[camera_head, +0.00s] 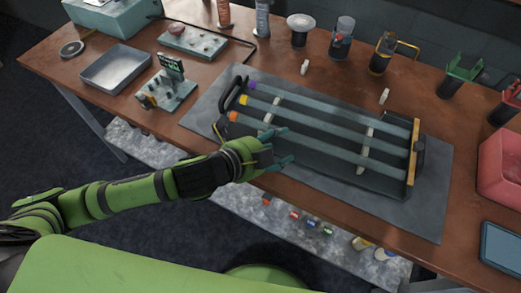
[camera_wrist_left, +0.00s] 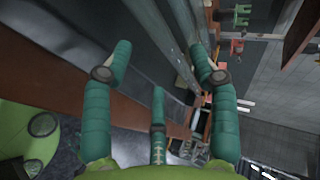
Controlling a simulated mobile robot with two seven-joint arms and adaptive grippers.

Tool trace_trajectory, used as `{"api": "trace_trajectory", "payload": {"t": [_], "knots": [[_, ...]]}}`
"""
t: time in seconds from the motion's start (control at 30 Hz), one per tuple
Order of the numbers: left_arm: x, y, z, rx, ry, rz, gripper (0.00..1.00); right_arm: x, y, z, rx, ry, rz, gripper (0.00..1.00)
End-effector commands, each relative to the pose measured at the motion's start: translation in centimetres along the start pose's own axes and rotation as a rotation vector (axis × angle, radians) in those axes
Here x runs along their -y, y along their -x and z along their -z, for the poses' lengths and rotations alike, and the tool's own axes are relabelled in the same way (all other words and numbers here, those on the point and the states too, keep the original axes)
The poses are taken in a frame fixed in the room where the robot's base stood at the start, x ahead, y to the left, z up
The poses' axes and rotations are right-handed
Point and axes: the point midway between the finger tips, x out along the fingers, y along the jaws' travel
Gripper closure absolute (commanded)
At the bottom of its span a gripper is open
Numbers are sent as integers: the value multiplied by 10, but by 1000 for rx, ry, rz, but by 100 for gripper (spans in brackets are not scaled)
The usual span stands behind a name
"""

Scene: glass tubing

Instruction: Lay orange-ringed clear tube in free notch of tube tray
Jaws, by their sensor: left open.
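The orange-ringed clear tube (camera_head: 320,147) lies lengthwise across the dark tube tray (camera_head: 408,192), nearest the front, its orange ring at the left end. It appears to lie over the white notched supports; whether it is seated in a notch I cannot tell. The yellow-ringed tube (camera_head: 320,124) and the purple-ringed tube (camera_head: 330,108) lie roughly parallel behind it. My left gripper (camera_head: 284,146) is open at the tray's front left, close to the orange-ringed tube's left part. In the left wrist view its spread green fingers (camera_wrist_left: 160,58) hold nothing; contact with the tube is unclear. My right gripper is not in view.
The tray rests on a grey mat (camera_head: 432,218) on the brown table. A metal pan (camera_head: 117,68) and a small device (camera_head: 166,92) stand left. Bottles and cups line the back. A red bin (camera_head: 500,165) and a tablet (camera_head: 501,248) are at the right.

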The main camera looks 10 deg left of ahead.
Motion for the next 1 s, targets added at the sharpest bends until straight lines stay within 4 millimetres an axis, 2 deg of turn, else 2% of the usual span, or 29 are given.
{"api": "trace_trajectory", "payload": {"t": [0.03, 0.17, 0.23, 0.33, 0.5, 1.0], "knots": [[-2, 12, 0, -1, -1, -2, 41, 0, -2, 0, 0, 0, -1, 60], [-2, 37, 0, -1, -2, -2, 41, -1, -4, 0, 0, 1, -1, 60], [2, 51, 0, 2, 2, -5, 41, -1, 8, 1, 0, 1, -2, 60], [2, 61, 0, 1, 1, -3, 41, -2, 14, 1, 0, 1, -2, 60], [0, 66, 0, 0, 1, -1, 41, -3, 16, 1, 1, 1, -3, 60], [0, 66, 0, 0, 1, 0, 41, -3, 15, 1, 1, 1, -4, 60]]}}
